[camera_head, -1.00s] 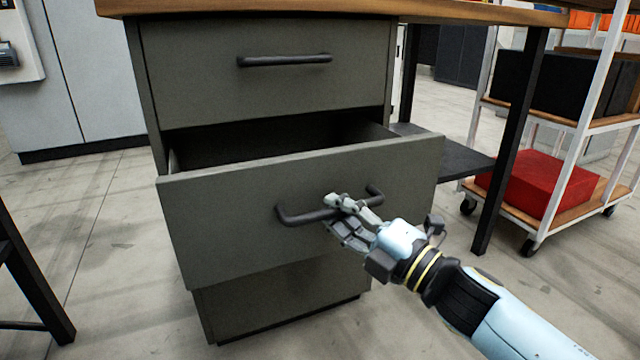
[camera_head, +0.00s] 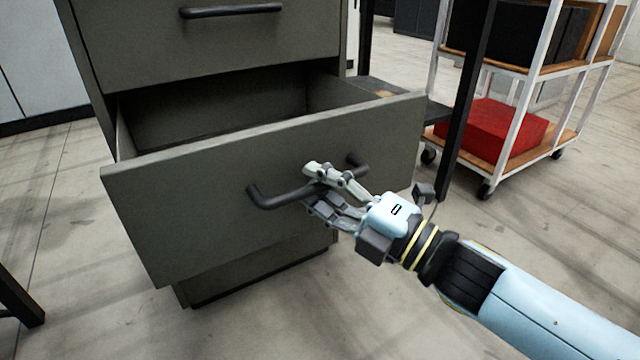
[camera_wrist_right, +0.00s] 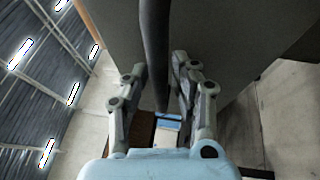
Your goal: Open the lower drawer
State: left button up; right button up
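The lower drawer (camera_head: 200,215) of the grey cabinet is pulled well out, and its inside shows behind the front panel. A dark bar handle (camera_head: 275,198) runs across that front. My right gripper (camera_head: 311,186) has its fingers around the bar, one above and one below, near the handle's middle. In the right wrist view the handle (camera_wrist_right: 154,45) lies between the two fingers (camera_wrist_right: 160,75), which sit close against it. My left gripper is not in view.
The upper drawer (camera_head: 200,45) is closed, with its own bar handle (camera_head: 231,11). At the right stands a white-framed cart (camera_head: 525,110) with a red box (camera_head: 493,128) on its lower shelf. Open concrete floor (camera_head: 560,225) lies right of the drawer. A dark leg (camera_head: 15,300) stands at lower left.

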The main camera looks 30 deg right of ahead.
jog(key=shift+o, duration=0.8)
jog(key=shift+s+d+f, duration=0.1)
jog(key=shift+s, duration=0.15)
jog(key=v, duration=1.1)
jog(key=shift+s, duration=0.2)
jog(key=shift+d, duration=0.1)
